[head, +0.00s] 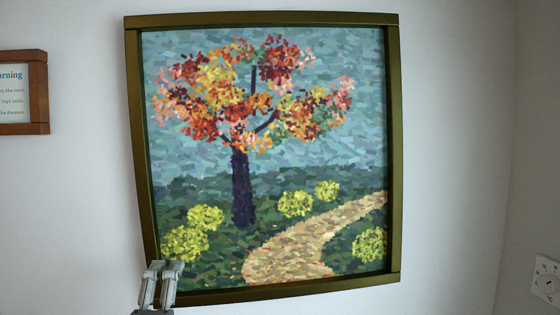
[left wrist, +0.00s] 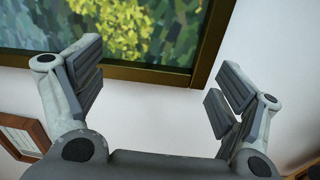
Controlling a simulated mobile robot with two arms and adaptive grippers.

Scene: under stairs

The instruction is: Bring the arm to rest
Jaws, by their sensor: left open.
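My left gripper (head: 162,272) is at the lower left corner of a large framed painting (head: 392,150) in the head view, and its fingers cover part of that corner. In the left wrist view the gripper (left wrist: 158,80) has its two fingers wide apart with nothing between them. The painting's dark olive frame (left wrist: 150,75) lies beyond the fingers there, with its corner near the right finger. I cannot tell whether a finger touches it. The painting shows an autumn tree and a path; its bottom edge slopes up to the right in the head view. My right gripper is not in view.
A small brown-framed sign (head: 38,90) hangs on the white wall at the left. The wall right of the painting (head: 450,150) is bare.

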